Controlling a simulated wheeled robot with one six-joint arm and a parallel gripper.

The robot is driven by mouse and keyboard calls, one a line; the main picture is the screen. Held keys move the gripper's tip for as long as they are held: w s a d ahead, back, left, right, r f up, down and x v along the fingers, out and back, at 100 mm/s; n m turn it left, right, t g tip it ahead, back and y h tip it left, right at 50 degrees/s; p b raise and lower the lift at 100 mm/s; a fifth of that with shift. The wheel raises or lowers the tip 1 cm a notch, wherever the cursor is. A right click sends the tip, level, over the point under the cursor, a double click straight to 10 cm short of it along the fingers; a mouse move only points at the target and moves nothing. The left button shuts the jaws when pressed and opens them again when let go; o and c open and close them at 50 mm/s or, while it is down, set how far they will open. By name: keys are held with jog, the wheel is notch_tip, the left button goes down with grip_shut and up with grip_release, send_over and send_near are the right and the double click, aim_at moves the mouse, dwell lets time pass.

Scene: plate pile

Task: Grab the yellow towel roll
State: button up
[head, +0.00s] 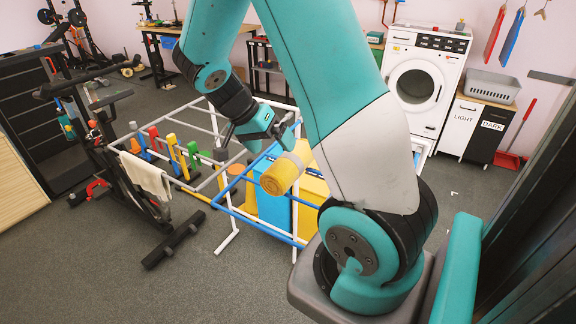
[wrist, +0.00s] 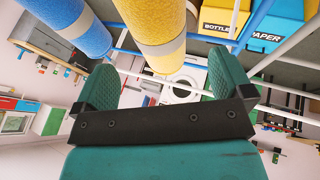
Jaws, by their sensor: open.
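The yellow towel roll (head: 280,176) lies at a slant above the bins by the pipe frame, with a pale band at its far end. My gripper (head: 280,135) is just behind and above it in the head view. In the wrist view the yellow roll (wrist: 150,22) comes in from the top, its banded end between the two teal fingers of my open gripper (wrist: 162,62). A gap shows beside the right finger; whether either finger touches the roll is unclear. What supports the roll is hidden.
A blue roll (wrist: 72,25) is close on the left in the wrist view. A blue bin (wrist: 271,20) and a yellow bin (wrist: 222,15) are at upper right. White and blue pipes (head: 262,231) surround the area.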

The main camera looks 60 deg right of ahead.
aim_at(281, 159)
jog(key=x, duration=0.2)
jog(key=p+x, duration=0.1)
jog(key=x, duration=0.4)
jog(key=shift+s+a+f, duration=0.25)
jog(key=shift+f, duration=0.05)
jog(key=c, duration=1.1)
